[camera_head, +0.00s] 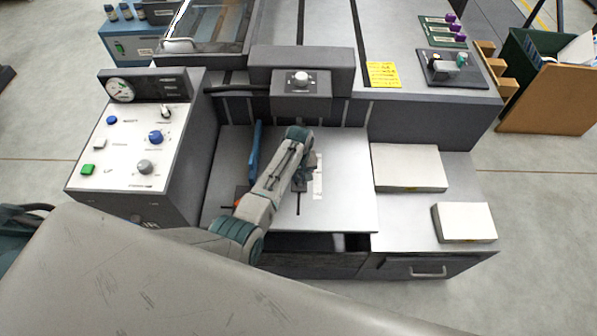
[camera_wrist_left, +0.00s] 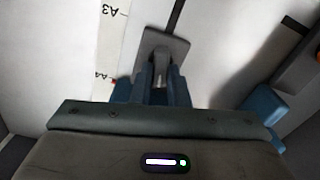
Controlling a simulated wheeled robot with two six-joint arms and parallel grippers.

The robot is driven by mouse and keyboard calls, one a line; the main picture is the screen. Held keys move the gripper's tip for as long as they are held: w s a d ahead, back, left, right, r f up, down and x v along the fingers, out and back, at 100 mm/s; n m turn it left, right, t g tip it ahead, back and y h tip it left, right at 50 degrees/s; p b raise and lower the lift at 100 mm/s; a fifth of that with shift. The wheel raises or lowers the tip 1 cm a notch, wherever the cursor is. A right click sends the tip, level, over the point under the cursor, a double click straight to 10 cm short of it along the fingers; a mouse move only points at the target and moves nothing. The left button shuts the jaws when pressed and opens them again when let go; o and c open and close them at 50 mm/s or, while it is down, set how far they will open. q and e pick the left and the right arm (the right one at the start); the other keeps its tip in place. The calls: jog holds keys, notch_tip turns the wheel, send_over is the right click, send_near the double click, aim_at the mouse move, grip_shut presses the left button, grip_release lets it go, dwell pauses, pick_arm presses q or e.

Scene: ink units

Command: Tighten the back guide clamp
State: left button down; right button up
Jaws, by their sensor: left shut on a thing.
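My left gripper (camera_head: 305,172) reaches over the grey feed table (camera_head: 345,205). In the left wrist view its blue fingers (camera_wrist_left: 157,88) are shut on the upright grey lever of a clamp (camera_wrist_left: 166,44). The clamp has a flat grey plate, which sits over a dark slot in the table, beside a white scale strip marked A3 and A4 (camera_wrist_left: 109,45). In the head view the arm hides most of the clamp. Whether the clamp is tight cannot be told. My right gripper is not in view.
A blue upright guide (camera_head: 255,150) stands left of my arm, with an orange knob (camera_head: 237,201) near it. The feed head (camera_head: 301,95) rises behind. The control panel (camera_head: 130,145) is at left. Two paper stacks (camera_head: 408,166) (camera_head: 464,222) lie at right.

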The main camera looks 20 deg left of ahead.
aim_at(300, 178)
pick_arm(q)
jog(key=m+p, duration=0.2)
jog(key=m, duration=0.3)
jog(key=shift+d+r+m, duration=0.1)
jog(key=shift+r+m, duration=0.05)
jog(key=shift+m, duration=0.15)
jog(key=m+p, duration=0.1)
jog(key=m, duration=0.2)
jog(key=shift+d+p, duration=0.1)
jog(key=shift+p, duration=0.25)
jog(key=shift+m+p, duration=0.35)
jog(key=shift+m, duration=1.25)
jog(key=c, duration=1.4)
grip_release()
jog(key=shift+d, duration=0.1)
notch_tip(300, 178, up, 11)
jog(key=shift+f, duration=0.2)
